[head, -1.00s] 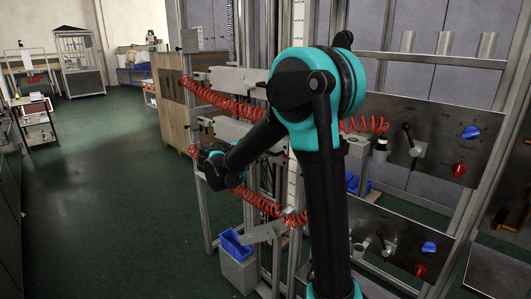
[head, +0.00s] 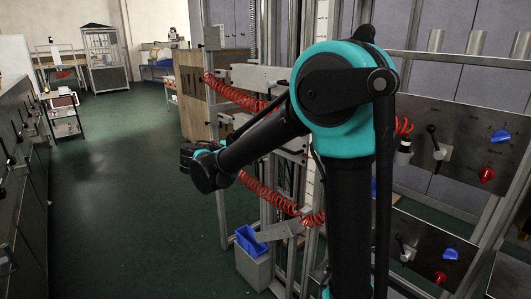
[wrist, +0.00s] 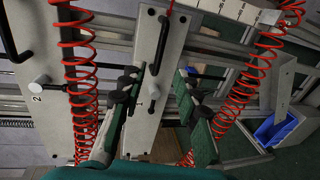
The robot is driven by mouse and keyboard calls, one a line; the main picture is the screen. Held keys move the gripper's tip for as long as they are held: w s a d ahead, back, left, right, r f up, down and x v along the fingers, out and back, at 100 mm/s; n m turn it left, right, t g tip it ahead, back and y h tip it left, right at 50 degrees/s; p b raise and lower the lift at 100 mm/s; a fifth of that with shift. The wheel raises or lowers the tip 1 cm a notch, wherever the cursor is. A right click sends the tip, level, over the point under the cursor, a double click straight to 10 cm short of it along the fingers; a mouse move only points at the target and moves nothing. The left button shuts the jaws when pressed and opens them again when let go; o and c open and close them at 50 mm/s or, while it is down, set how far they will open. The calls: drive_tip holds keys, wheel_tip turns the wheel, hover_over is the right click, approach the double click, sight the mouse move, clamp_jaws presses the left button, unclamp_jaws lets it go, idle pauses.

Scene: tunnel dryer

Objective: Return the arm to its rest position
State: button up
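My arm (head: 268,137) is black and teal. In the head view it rises from the bottom, bends at a high elbow and reaches left and down in front of the dryer frame. Its end is partly hidden behind the wrist joint. In the wrist view my gripper (wrist: 157,84) has its two fingers spread apart, with nothing held between them. Behind the fingers is a pale panel marked 1 (wrist: 148,62) with a black handle. I cannot tell the exact gap between fingers and panel.
Red coiled hoses (head: 270,193) hang near the arm's end. A blue bin (head: 250,240) sits low on the frame. A control panel (head: 462,145) with knobs stands at right. Dark cabinets (head: 20,180) line the left. The green floor (head: 115,210) between is open.

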drive_tip(key=s+d+f+m+g+y, duration=0.1)
drive_tip(key=s+d+f+g+y, duration=0.1)
drive_tip(key=s+d+f, duration=0.35)
drive_tip(key=s+d+f+m+g+y, duration=0.1)
drive_tip(key=s+d+f+g+y, duration=0.1)
drive_tip(key=d+f, duration=0.55)
drive_tip(key=s+f+m+g+y, duration=0.1)
drive_tip(key=s+f+m+y, duration=0.4)
drive_tip(key=s+f+y, duration=0.3)
drive_tip(key=s+f, duration=0.4)
drive_tip(key=s, duration=0.4)
drive_tip(key=shift+d+f+y, duration=0.25)
drive_tip(key=shift+d+y, duration=0.05)
